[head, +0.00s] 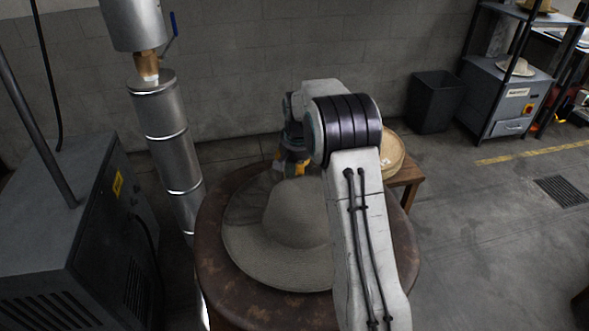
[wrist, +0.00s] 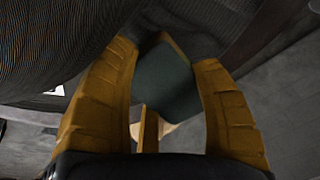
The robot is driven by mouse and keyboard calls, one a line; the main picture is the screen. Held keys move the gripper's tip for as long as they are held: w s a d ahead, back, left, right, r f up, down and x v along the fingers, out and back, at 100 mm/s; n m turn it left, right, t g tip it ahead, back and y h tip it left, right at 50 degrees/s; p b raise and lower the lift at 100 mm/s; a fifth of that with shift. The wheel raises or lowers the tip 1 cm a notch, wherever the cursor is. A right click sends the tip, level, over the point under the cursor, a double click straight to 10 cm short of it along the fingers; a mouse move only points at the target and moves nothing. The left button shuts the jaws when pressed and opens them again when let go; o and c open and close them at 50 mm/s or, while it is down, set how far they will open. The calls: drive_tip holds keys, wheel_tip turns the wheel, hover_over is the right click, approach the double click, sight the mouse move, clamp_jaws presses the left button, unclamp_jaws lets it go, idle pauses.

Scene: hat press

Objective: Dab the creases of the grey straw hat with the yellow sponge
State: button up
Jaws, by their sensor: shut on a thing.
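The grey straw hat (head: 290,220) lies brim down on a round, rust-brown table (head: 226,296). Its crown stands up in the middle, and my arm covers its right side in the head view. My gripper (head: 291,167) is low over the far brim, behind the crown. In the wrist view my gripper (wrist: 166,62) has its orange fingers shut on the sponge (wrist: 168,85), which shows a dark green face and a thin yellow edge. The hat's woven straw (wrist: 60,40) fills the upper left there, close to the left finger. I cannot tell whether the sponge touches the hat.
A grey machine cabinet (head: 70,220) and a metal pipe (head: 168,135) stand left of the table. A small wooden stand with a round tan item (head: 391,152) is behind my arm at the right. A black bin (head: 434,100) stands farther back. Floor at right is open.

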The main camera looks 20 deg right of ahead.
drive_tip(key=shift+f+b, duration=0.45)
drive_tip(key=shift+f, duration=0.25)
idle(1.4)
drive_tip(key=shift+r, duration=0.1)
wheel_tip(320, 180, up, 14)
drive_tip(key=p, duration=1.1)
idle(0.4)
drive_tip(key=shift+d, duration=0.1)
idle(1.0)
